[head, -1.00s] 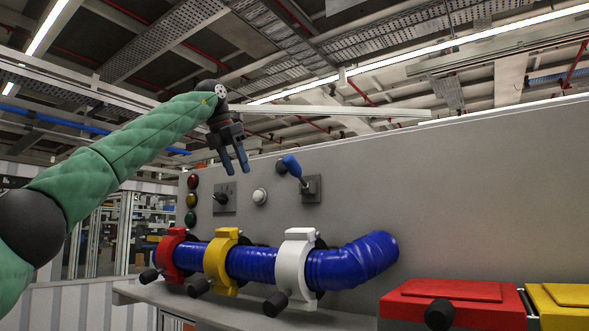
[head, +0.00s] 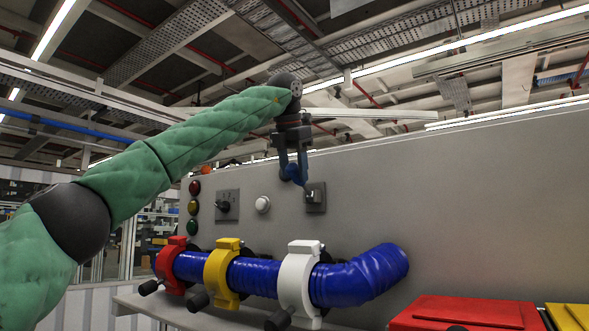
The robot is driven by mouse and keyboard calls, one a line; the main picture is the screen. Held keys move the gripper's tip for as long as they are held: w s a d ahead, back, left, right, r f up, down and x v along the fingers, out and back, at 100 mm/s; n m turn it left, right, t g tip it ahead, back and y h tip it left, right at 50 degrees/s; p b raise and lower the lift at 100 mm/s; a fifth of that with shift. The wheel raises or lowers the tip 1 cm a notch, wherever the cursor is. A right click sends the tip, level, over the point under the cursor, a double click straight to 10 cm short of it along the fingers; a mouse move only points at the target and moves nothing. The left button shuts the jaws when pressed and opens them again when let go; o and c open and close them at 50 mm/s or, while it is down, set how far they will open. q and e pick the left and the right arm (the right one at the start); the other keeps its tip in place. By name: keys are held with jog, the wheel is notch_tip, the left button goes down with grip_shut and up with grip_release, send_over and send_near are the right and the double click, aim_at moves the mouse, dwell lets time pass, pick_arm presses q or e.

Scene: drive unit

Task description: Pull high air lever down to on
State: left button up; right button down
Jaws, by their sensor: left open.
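The air lever has a blue handle (head: 294,173) that points up and to the left from its grey wall plate (head: 317,199). My left gripper (head: 292,179) reaches in from the left with its fingers pointing down, and it is open. Its fingertips are at the blue handle in the picture, one to each side of it. The fingers partly hide the handle, and I cannot tell whether they touch it. My right gripper is not in view.
A black switch (head: 224,206), a white button (head: 263,204) and red, yellow and green lamps (head: 193,207) are left of the lever. Below runs a blue hose (head: 360,278) with red, yellow and white clamps. A red box (head: 465,313) stands lower right.

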pick_arm(q)
jog(key=shift+w+d+f, duration=0.1)
jog(key=shift+w+f, duration=0.05)
jog(key=shift+f, duration=0.4)
